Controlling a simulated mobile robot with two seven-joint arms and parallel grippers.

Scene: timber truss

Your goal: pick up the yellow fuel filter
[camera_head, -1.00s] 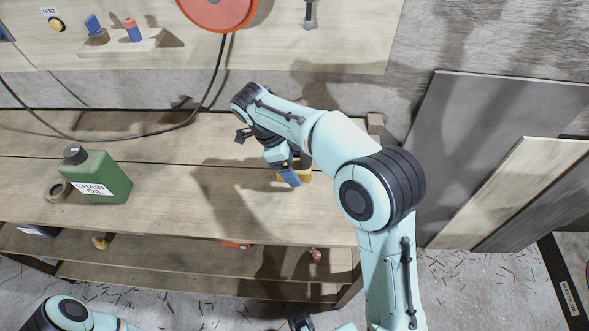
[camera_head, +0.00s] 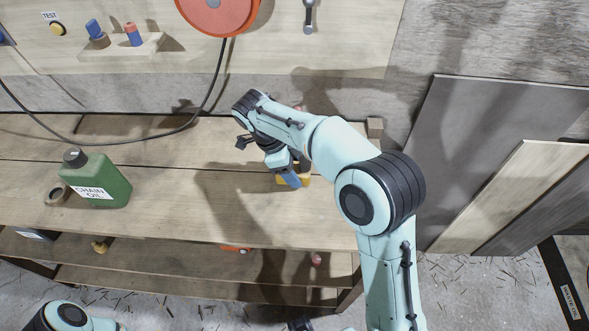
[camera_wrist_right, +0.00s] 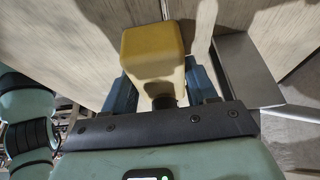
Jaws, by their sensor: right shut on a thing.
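The yellow fuel filter (camera_wrist_right: 152,48) fills the upper middle of the right wrist view, with a yellow block-shaped end and a paler, narrowing part near the palm. My right gripper (camera_wrist_right: 160,95) is shut on it, with a blue finger on each side. In the head view, the filter (camera_head: 306,181) shows only as small yellow patches beside the blue finger of my right gripper (camera_head: 289,177), over the workbench; the arm hides the rest. I cannot tell whether it touches the bench top. My left arm shows at the bottom left corner, but its gripper is not in view.
A green chain oil can (camera_head: 97,180) and a brown ring (camera_head: 57,194) stand on the left of the workbench (camera_head: 150,225). A black cable hangs from an orange reel (camera_head: 218,12) along the back. Boards (camera_head: 500,190) lean at the right. The bench middle is clear.

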